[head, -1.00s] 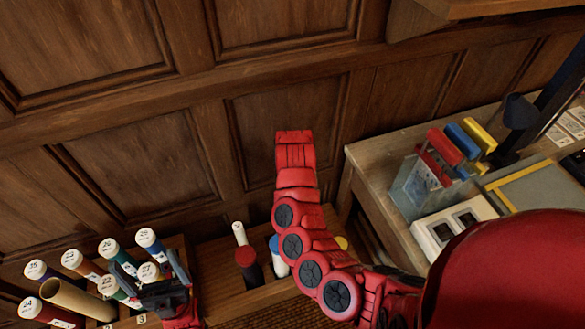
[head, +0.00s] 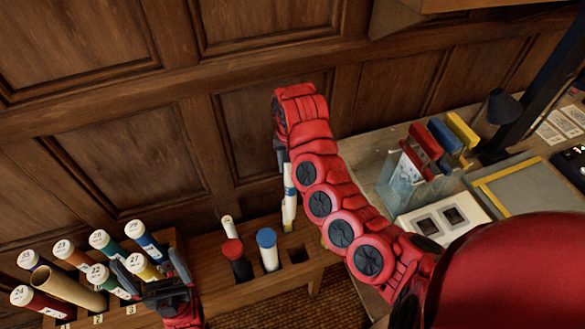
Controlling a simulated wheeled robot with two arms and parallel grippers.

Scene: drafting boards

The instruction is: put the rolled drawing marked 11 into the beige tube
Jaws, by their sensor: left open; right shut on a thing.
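My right gripper (head: 284,160) is shut on a slim white roll with a blue band (head: 290,190), which hangs upright over the low wooden rack. Its number cannot be read, and my arm hides part of the gripper. The beige tube (head: 68,288), open at its upper end, leans in the left rack among numbered rolls. My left gripper (head: 152,277) is open in front of that rack, its fingers either side of the roll marked 27 (head: 147,267). I cannot tell whether they touch it.
The low rack (head: 210,285) holds a white roll (head: 227,227), a red-capped roll (head: 235,258) and a blue-capped roll (head: 268,250). A square slot (head: 297,254) is empty. A desk with a bin of coloured binders (head: 410,175) stands at right. The panelled wall is behind.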

